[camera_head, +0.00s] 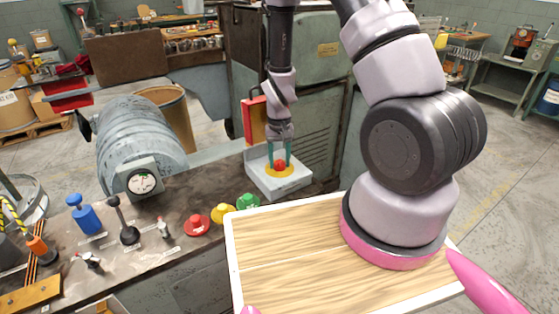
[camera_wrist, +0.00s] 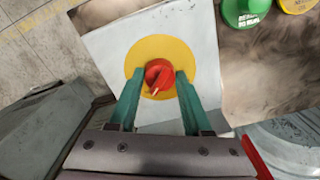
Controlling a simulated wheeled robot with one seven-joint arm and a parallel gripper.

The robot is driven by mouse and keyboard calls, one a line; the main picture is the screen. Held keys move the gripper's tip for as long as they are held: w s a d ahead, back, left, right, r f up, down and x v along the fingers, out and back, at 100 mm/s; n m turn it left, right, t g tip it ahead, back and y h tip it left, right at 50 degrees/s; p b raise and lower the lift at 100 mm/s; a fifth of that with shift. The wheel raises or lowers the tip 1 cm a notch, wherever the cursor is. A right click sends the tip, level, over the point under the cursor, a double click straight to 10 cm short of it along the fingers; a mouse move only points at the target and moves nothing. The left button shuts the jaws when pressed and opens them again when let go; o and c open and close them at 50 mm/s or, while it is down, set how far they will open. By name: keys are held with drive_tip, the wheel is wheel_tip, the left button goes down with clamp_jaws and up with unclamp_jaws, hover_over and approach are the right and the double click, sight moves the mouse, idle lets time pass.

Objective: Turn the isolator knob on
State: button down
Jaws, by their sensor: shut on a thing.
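The isolator knob (camera_head: 280,165) is red and sits on a round yellow plate on a light grey box (camera_head: 262,182) at the bench's far right end. In the wrist view the knob (camera_wrist: 158,76) lies at the middle of the yellow disc (camera_wrist: 181,58), with a lighter pointer mark aimed down and slightly left. My gripper (camera_head: 279,162) points straight down over the box. Its two green fingers (camera_wrist: 155,86) are closed on either side of the knob. The fingertips hide part of the knob's sides.
Red (camera_head: 196,224), yellow (camera_head: 222,212) and green (camera_head: 247,201) push buttons stand on the bench left of the box. Levers, a blue handle (camera_head: 84,214) and a round gauge (camera_head: 142,181) are further left. A red panel (camera_head: 254,117) stands open behind my gripper.

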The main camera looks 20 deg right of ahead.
drive_tip(key=shift+c, duration=1.7)
unclamp_jaws()
wheel_tip(320, 180, up, 11)
wheel_tip(320, 180, up, 12)
drive_tip(key=m+t+y, duration=0.1)
drive_tip(key=t, duration=0.1)
hover_over(279, 161)
drive_tip(key=d, duration=0.2)
drive_tip(key=s+d+r+m+t+y, duration=0.15)
drive_tip(key=s+r, duration=0.25)
drive_tip(key=r, duration=0.6)
drive_tip(key=s+d+r+t, duration=0.2)
drive_tip(key=s+r+t, duration=0.1)
drive_tip(key=s+r, duration=0.8)
drive_tip(key=shift+d+m+t, duration=0.35)
drive_tip(key=shift+d, duration=0.05)
